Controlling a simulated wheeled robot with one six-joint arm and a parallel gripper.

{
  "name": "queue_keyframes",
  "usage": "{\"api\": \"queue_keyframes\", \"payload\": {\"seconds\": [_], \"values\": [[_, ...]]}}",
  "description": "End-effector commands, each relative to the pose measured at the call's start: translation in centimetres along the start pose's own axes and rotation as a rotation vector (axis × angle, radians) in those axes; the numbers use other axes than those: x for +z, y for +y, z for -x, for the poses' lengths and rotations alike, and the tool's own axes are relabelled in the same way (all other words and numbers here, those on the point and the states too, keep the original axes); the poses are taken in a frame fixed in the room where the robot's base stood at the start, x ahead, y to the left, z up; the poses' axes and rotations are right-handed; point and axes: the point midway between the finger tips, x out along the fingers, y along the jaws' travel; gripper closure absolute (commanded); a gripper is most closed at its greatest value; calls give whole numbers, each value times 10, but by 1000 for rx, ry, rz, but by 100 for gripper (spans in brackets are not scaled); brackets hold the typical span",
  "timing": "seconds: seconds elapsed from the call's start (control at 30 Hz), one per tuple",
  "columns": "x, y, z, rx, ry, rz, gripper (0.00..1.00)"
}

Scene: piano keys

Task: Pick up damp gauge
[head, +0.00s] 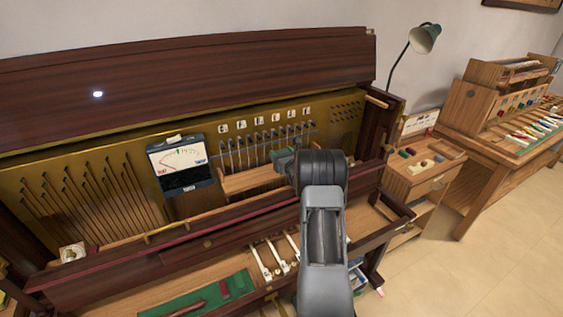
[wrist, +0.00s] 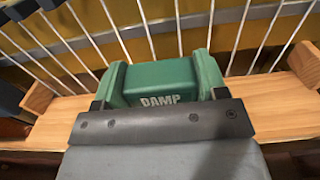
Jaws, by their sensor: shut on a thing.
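The damp gauge is a green block with "DAMP" lettered on its front. In the wrist view the damp gauge (wrist: 165,80) sits between the jaws of my gripper (wrist: 160,100), in front of thin upright metal rods. In the head view the damp gauge (head: 284,158) shows only in part, beside the end of my dark arm, above a wooden shelf (head: 240,181). My gripper is shut on it. My arm hides part of the gauge, and I cannot tell whether it touches the shelf.
A meter with a dial (head: 180,163) stands left of the shelf. Metal rods (head: 265,143) rise right behind it. Below lie white keys (head: 262,262) and a green mat (head: 205,296). A lamp (head: 424,39) and a wooden side cabinet (head: 425,165) stand to the right.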

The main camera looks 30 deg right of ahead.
Motion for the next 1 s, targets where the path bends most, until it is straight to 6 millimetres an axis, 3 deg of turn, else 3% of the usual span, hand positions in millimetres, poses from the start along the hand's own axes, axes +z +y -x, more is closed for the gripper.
{"api": "queue_keyframes", "payload": {"seconds": [0.23, 0.6, 0.8, 1.0], "values": [[0, 0, 0, 0, -1, 0, 60], [7, 0, 0, 0, -2, 1, 61], [35, -1, 0, 0, -6, 4, 61], [73, -32, 19, -4, -5, 6, 61]]}}
